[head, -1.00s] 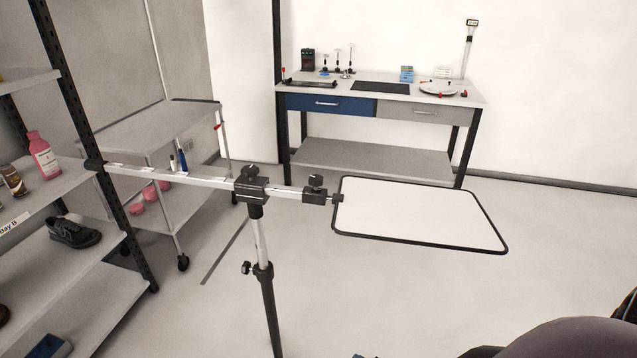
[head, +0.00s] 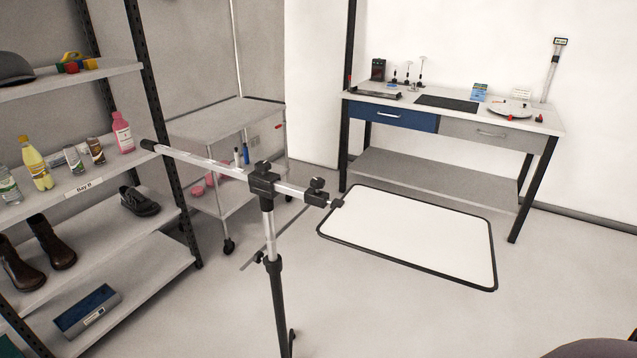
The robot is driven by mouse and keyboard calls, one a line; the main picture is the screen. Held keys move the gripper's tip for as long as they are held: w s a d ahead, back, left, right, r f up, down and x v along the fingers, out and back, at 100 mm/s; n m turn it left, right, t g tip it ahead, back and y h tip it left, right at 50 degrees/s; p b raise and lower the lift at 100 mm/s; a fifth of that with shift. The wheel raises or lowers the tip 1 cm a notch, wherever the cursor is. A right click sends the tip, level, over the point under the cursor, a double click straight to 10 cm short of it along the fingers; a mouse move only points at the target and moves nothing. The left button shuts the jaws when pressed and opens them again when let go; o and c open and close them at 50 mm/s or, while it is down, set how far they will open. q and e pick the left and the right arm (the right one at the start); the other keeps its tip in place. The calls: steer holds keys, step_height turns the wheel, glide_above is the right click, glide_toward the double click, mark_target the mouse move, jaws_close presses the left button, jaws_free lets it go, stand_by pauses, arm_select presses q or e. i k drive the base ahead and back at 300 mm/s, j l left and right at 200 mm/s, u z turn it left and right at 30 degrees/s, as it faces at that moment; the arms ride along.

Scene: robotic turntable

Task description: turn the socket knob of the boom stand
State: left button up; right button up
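The boom stand (head: 276,285) stands upright in the middle of the head view, with a black lower pole and a silver upper section. A black clamp block (head: 263,182) at its top carries a silver horizontal boom (head: 205,163). A black socket with a knob (head: 318,187) sits near the boom's right end. It joins a white reflector panel with a black frame (head: 410,235), which is tilted. Another small knob (head: 259,257) shows at the pole's collar. Neither of my grippers is in view.
A shelf (head: 112,285) with bottles, shoes and a blue box stands at the left, close to the boom's left end. A grey cart (head: 222,118) is behind the stand. A workbench (head: 540,122) stands at the back right. The floor right of the stand is clear.

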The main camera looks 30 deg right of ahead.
mark_target(318, 183)
steer(key=k+l+u, duration=0.1)
steer(key=l+u, duration=0.15)
steer(key=l, duration=0.15)
steer(key=k+l+u, duration=0.15)
steer(key=l+u, duration=0.3)
steer(key=l, duration=0.25)
steer(key=k+l+u, duration=0.2)
steer(key=l, duration=0.15)
steer(key=l+u, duration=0.25)
steer(key=l, duration=0.25)
steer(key=k+l+u, duration=0.15)
steer(key=l+u, duration=0.15)
steer(key=l, duration=0.2)
steer(key=k+l+u, duration=0.25)
steer(key=l, duration=0.25)
steer(key=k+l+u, duration=0.15)
steer(key=l+u, duration=0.15)
steer(key=l, duration=0.15)
steer(key=k+l+u, duration=0.25)
steer(key=l, duration=0.15)
steer(key=k+l+u, duration=0.3)
steer(key=i+j, duration=0.2)
steer(key=i, duration=0.15)
